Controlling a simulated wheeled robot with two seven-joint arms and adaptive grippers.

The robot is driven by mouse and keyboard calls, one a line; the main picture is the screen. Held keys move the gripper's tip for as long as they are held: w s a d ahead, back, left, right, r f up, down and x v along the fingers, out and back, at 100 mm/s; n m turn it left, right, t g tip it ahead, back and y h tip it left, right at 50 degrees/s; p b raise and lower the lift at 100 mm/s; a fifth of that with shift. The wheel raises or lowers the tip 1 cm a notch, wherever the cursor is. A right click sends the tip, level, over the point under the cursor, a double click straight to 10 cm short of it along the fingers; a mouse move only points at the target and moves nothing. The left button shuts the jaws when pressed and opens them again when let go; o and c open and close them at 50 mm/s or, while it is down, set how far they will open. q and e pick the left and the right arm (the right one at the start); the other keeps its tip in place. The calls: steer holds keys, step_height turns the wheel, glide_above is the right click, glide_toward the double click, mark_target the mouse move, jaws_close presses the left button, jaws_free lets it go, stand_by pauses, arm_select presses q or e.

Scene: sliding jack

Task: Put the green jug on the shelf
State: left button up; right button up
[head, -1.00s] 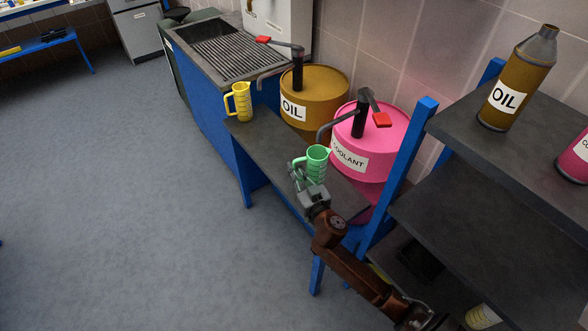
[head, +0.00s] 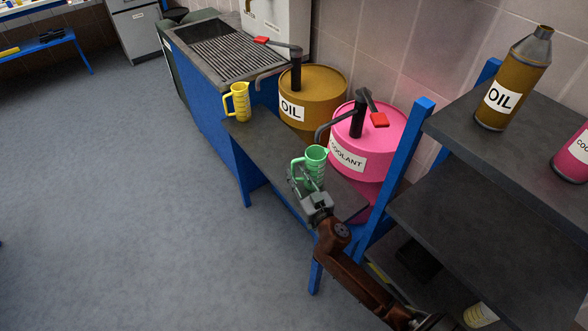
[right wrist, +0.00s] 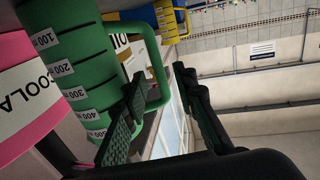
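The green jug (head: 316,163) stands upright on the low dark bench (head: 262,150), in front of the pink coolant drum. Its handle faces left in the head view. In the right wrist view the green jug (right wrist: 75,65) fills the left side, with its measuring marks showing. My right gripper (head: 306,181) is at the near side of the jug, low by its handle. In the right wrist view the right gripper (right wrist: 160,100) has its fingers apart, with the handle's lower part close to the gap between them. The shelf (head: 480,215) is at the right. My left gripper is out of view.
A yellow jug (head: 240,101) stands at the bench's far end. The pink coolant drum (head: 370,130) and the oil drum (head: 318,88) stand behind the bench. An oil bottle (head: 513,80) is on the top shelf board. The middle board looks bare. A blue post (head: 405,165) separates bench and shelf.

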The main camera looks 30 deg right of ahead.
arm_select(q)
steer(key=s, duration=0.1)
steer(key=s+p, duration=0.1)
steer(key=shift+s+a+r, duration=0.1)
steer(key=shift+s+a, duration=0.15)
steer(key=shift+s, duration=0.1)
arm_select(e)
steer(key=s+a, duration=0.1)
steer(key=s, duration=0.8)
